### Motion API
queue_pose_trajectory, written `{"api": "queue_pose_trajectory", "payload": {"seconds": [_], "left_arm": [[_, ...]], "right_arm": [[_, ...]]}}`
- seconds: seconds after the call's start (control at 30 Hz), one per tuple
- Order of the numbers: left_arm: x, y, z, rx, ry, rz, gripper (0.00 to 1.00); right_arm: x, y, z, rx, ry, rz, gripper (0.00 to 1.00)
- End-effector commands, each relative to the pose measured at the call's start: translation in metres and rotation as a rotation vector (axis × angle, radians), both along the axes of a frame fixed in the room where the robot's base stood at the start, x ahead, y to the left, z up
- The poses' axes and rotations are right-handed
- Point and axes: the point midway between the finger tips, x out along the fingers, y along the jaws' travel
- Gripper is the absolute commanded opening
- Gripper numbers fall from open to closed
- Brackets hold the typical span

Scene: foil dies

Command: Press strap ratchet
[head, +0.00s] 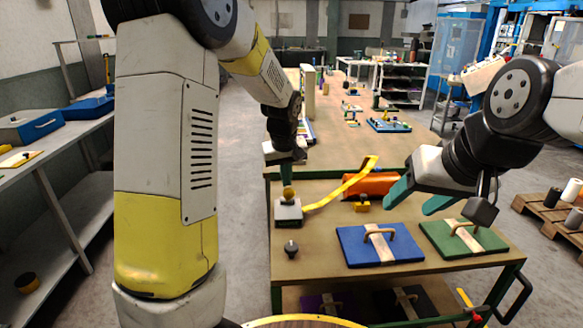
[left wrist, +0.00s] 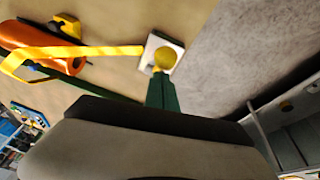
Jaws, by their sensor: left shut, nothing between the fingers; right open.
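The strap ratchet appears to be a small pale block (head: 288,213) with a round yellow knob (head: 288,193) on top, at the table's left edge. A yellow strap (head: 330,197) runs from it to the right, over an orange roll (head: 372,184). My left gripper (head: 287,184) is shut and empty, its tips right at the knob; whether they touch it I cannot tell. In the left wrist view the knob (left wrist: 165,59) shows at the tips of the green fingers (left wrist: 162,88). My right gripper (head: 418,200) is open and empty, above the table to the right of the roll.
A blue board (head: 352,250) and a green board (head: 490,240), each with a handle, lie at the table's front right. A small dark knob (head: 291,248) stands in front of the block. A small yellow piece (head: 362,206) sits by the roll. The front left of the table (head: 315,265) is mostly clear.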

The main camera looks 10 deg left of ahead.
Motion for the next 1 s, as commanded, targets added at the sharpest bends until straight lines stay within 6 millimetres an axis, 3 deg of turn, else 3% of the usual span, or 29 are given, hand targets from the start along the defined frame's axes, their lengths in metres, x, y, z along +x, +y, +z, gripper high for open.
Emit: {"api": "queue_pose_trajectory", "payload": {"seconds": [0.07, 0.4, 1.0], "left_arm": [[-0.012, -0.004, -0.007, 0.016, -0.068, -0.01, 0.0], [-0.043, -0.009, -0.041, 0.014, -0.057, -0.001, 0.0], [-0.064, -0.012, -0.075, 0.017, -0.048, -0.001, 0.0]], "right_arm": [[0.0, 0.0, 0.0, 0.0, 0.001, 0.0, 0.56], [0.0, 0.0, 0.0, 0.0, 0.001, 0.0, 0.56], [0.0, 0.0, 0.0, 0.0, 0.001, 0.0, 0.56]]}}
